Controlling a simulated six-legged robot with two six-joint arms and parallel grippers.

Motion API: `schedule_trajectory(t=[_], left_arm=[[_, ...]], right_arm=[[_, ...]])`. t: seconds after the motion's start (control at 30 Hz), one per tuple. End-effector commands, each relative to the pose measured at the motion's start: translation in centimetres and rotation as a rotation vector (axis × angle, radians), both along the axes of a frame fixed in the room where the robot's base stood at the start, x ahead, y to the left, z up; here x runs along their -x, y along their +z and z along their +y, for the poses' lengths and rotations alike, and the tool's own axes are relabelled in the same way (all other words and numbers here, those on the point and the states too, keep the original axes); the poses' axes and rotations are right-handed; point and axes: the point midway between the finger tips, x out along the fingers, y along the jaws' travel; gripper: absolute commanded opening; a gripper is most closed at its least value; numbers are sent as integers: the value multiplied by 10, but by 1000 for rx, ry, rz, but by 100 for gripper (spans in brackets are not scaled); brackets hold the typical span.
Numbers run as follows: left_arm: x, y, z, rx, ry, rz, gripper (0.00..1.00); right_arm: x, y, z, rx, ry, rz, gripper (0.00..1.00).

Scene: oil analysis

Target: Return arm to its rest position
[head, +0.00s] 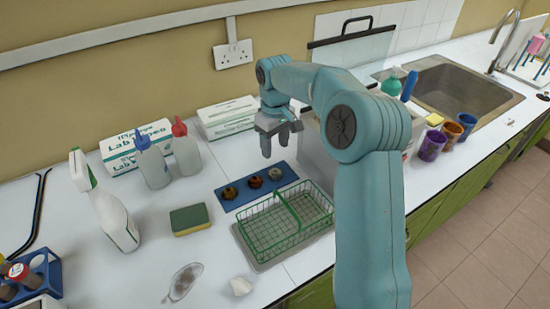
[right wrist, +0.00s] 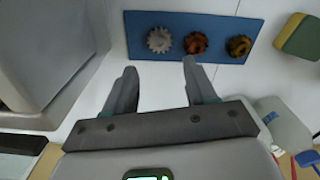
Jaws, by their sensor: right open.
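My right arm (head: 368,220) reaches up from the lower right and bends toward the back wall in the head view. Its gripper (head: 280,143) hangs over the counter behind the blue tray (head: 228,205), pointing down. In the right wrist view, the gripper (right wrist: 159,68) has its two fingers apart with nothing between them. The blue tray also shows there (right wrist: 134,38), beyond the fingertips, bearing a silver gear (right wrist: 159,39), a copper gear (right wrist: 196,43) and a brownish gear (right wrist: 239,46). The gripper looks clear of the tray. My left gripper is not in view.
A green wire basket (head: 285,225) stands in front of the tray. A grey box (head: 318,155) is close beside the gripper. Squeeze bottles (head: 186,150), a spray bottle (head: 112,215) and a sponge (head: 189,219) stand left. A sink (head: 455,90) and cups (head: 432,146) are right.

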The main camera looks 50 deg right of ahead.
Motion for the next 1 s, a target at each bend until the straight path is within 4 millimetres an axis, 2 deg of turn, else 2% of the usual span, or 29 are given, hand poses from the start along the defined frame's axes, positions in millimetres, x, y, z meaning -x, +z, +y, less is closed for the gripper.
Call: schedule_trajectory(t=[0.1, 0.23, 1.0], left_arm=[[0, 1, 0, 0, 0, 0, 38], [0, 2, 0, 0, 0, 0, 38], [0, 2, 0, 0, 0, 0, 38]], right_arm=[[-1, 17, 0, 1, 1, -2, 56], [0, 25, 0, 0, 0, -1, 56], [1, 25, 1, 0, 0, 0, 56]])
